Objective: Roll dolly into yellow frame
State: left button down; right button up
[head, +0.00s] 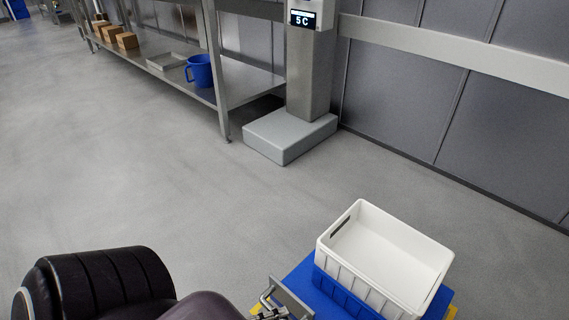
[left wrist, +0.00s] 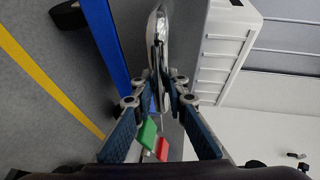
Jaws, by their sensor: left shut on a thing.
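In the left wrist view the dolly's blue edge (left wrist: 108,45) and a dark wheel (left wrist: 67,15) show. Yellow marking (head: 452,312) shows at the dolly's edge, and a yellow line (left wrist: 50,80) runs along the floor beside it. My left gripper (head: 272,300) is shut on a shiny metal handle (left wrist: 157,45) at the dolly's side. How the whole yellow frame lies around the dolly is hidden. My right gripper is not in view.
A grey scale base (head: 290,135) with a post stands near the wall. The grey floor between is clear.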

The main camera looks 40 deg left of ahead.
pick_arm(q)
jog(key=shift+s, duration=0.1)
jog(key=c, duration=1.9)
grip_release()
jog(key=v, duration=1.2)
jog(key=shift+r, duration=0.1)
